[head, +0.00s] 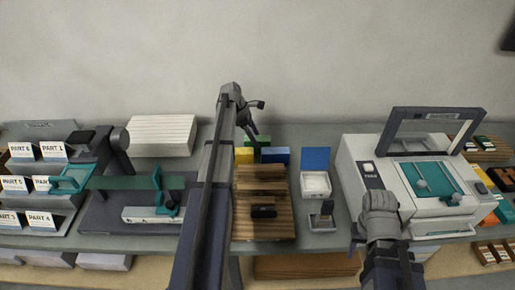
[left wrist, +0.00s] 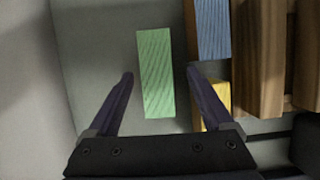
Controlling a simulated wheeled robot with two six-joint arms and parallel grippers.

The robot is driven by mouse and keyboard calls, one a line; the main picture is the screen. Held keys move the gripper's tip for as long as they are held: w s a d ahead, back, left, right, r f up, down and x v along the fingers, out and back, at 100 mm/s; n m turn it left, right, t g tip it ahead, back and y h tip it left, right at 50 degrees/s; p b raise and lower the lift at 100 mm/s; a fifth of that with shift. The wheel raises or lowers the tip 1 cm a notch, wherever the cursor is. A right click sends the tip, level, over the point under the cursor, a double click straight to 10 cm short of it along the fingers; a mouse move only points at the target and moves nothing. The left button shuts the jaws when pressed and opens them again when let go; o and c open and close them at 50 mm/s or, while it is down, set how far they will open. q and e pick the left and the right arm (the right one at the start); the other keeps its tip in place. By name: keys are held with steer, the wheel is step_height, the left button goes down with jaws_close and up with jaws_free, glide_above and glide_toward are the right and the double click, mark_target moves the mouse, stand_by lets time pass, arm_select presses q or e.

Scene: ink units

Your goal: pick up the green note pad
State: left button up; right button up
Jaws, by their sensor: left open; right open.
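The green note pad (left wrist: 155,75) lies flat in the left wrist view, between and just beyond the fingertips of my left gripper (left wrist: 160,80). In the head view only a strip of the green pad (head: 263,141) shows, behind the yellow and blue blocks and partly hidden by the gripper. My left gripper (head: 252,124) is open and empty above it. My right gripper (head: 356,236) is open beside the white machine's front left corner, mostly hidden by its own wrist.
A blue block (left wrist: 212,30) and a yellow block (left wrist: 216,98) stand close right of the pad, next to a wooden rack (head: 263,222). A white box with a blue lid (head: 315,184) and a white machine (head: 352,160) stand further right. Bare grey surface lies left of the pad.

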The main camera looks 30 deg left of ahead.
mark_target(260, 144)
arm_select(q)
steer(key=shift+w+b+x, duration=0.2)
steer(key=shift+b+x, duration=2.25)
steer(key=shift+x, duration=0.2)
steer(key=shift+a+r, duration=0.1)
steer(key=shift+f, duration=0.2)
jaws_close()
